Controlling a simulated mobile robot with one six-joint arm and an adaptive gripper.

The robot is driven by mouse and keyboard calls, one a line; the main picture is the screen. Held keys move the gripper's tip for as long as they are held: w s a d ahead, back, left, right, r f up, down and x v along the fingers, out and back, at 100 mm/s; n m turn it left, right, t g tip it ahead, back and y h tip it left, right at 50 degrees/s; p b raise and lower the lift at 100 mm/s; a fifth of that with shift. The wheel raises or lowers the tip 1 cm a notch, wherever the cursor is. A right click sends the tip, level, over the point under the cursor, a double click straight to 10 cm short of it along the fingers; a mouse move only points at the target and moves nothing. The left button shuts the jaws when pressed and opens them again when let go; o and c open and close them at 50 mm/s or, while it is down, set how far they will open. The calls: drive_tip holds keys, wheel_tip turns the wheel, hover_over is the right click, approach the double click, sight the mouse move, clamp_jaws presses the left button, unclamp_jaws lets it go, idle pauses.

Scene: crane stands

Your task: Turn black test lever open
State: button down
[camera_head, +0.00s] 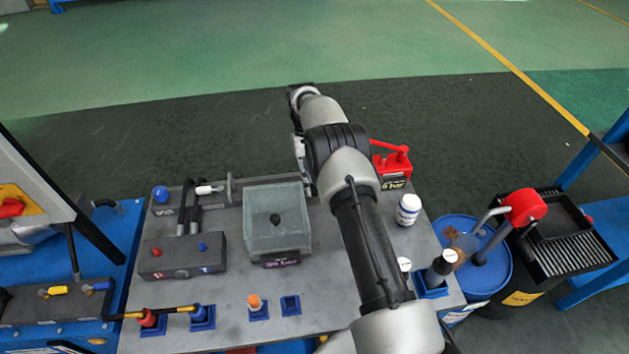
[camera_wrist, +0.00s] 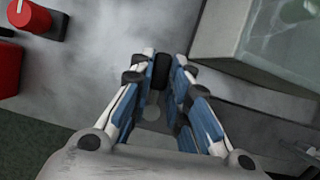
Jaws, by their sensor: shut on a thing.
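In the wrist view, my gripper (camera_wrist: 161,78) points at the grey bench top, with its two blue-and-white fingers closed on a dark upright piece, which looks like the black test lever (camera_wrist: 161,68). The lever's base and its turn angle are mostly hidden between the fingers. In the head view, my arm reaches over the bench to its far edge, between the clear box and the red device. The lever cannot be made out there.
The clear box (camera_head: 262,240) stands close to the left of my arm. The red device (camera_head: 392,168) and a white bottle (camera_head: 408,210) stand to its right. A grey block (camera_head: 182,257) with a red and a blue knob is farther left. The blue drum (camera_head: 488,280) is at the right.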

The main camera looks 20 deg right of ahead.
sight(311, 185)
drive_tip(key=shift+a+m, duration=0.15)
drive_tip(key=shift+m, duration=0.35)
drive_tip(key=shift+y, duration=0.3)
drive_tip(key=c, duration=1.5)
unclamp_jaws()
wheel_tip(311, 185, up, 10)
